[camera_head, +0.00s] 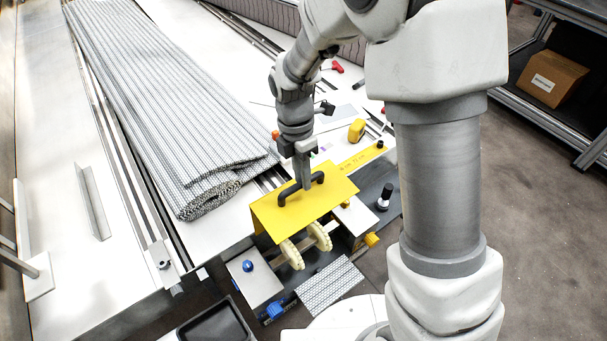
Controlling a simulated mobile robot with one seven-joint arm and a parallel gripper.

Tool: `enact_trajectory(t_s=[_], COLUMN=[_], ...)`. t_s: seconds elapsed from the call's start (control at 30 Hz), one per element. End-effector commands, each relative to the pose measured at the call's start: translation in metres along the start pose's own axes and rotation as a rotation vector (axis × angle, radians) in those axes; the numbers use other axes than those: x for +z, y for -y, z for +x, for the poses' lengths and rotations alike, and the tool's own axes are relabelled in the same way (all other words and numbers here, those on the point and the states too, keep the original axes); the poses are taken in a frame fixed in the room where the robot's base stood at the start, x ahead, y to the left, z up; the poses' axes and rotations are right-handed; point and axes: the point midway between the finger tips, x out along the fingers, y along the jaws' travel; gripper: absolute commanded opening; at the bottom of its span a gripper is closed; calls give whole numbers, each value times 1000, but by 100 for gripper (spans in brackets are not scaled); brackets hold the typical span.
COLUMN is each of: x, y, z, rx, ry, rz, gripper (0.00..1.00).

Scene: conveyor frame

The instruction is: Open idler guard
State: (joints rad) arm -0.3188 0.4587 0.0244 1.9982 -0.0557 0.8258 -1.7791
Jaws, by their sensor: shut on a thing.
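The idler guard (318,203) is a yellow plate with a black bar handle (288,193) on top, near the middle of the view. It sits over the end of the conveyor frame and looks tilted. Cream-coloured idler rollers (293,254) show below its front edge. My gripper (304,184) points down from above and is shut on the black handle. The fingertips partly cover the handle's middle.
A rolled grey belt (170,110) lies on the white table to the left. A yellow tape measure (356,130) and tools lie behind the guard. A black tray (217,325) is at the front. A cardboard box (552,78) sits on a shelf at the right.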

Motion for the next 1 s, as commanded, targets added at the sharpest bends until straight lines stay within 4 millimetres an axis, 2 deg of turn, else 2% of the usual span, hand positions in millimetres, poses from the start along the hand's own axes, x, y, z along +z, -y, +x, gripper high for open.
enact_trajectory(t_s=[0.03,0.2,0.23,0.37,0.67,1.0], x=[-4,-4,-4,-3,-3,-2], y=[-17,-17,-18,-18,-17,-13], z=[-11,-11,-11,-11,-11,-32], rx=[56,56,57,57,54,45], ry=[5,5,5,5,4,4], rz=[-7,-7,-7,-7,-7,-5], gripper=[0,0,28,51,52,52])
